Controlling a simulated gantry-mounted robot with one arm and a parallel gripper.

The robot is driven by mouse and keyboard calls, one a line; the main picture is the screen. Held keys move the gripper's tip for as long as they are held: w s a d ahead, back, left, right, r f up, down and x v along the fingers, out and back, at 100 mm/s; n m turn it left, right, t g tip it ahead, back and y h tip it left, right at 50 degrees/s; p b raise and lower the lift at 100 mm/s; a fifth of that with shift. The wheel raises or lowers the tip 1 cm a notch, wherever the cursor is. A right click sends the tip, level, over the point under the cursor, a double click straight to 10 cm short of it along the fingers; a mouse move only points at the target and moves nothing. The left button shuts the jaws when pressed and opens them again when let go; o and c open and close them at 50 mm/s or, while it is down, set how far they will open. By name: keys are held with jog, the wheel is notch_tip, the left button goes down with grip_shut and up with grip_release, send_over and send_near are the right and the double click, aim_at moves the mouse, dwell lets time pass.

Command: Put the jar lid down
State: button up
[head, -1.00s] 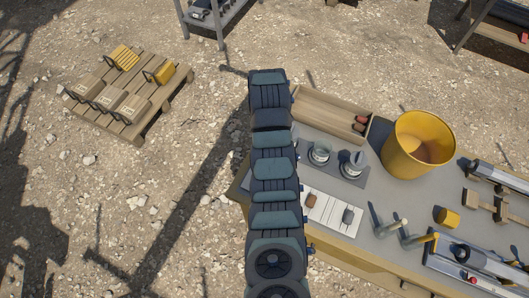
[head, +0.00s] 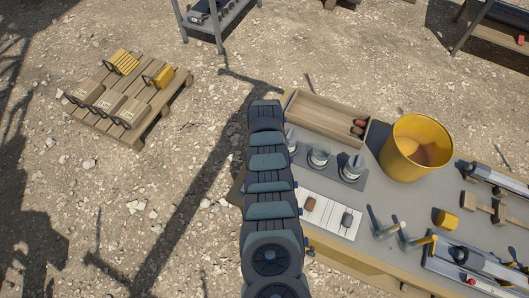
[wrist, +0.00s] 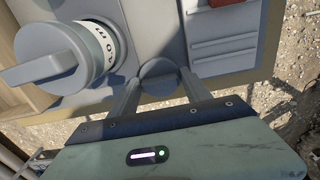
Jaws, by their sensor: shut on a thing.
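A grey round jar lid (wrist: 159,80) is between the two fingers of my gripper (wrist: 160,90) in the wrist view. The fingers are shut on it, low over the near edge of the bench. A jar (wrist: 97,40) with a lettered white label and a grey top with a raised bar is to the left, apart from my gripper. In the head view several jars, one of them (head: 319,157), stand in a row on a dark mat (head: 338,176). My arm hides the gripper and the held lid there.
A light ridged tray (head: 335,222) with two small blocks lies in front of the jars. A wooden crate (head: 310,112) is behind them, and a yellow bucket (head: 398,165) to the right. Hand tools fill the bench's right side. Some bare grey bench (head: 376,200) shows in the middle.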

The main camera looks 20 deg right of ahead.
jog(key=shift+f, duration=0.25)
jog(key=shift+f+b, duration=0.55)
jog(key=o, duration=1.3)
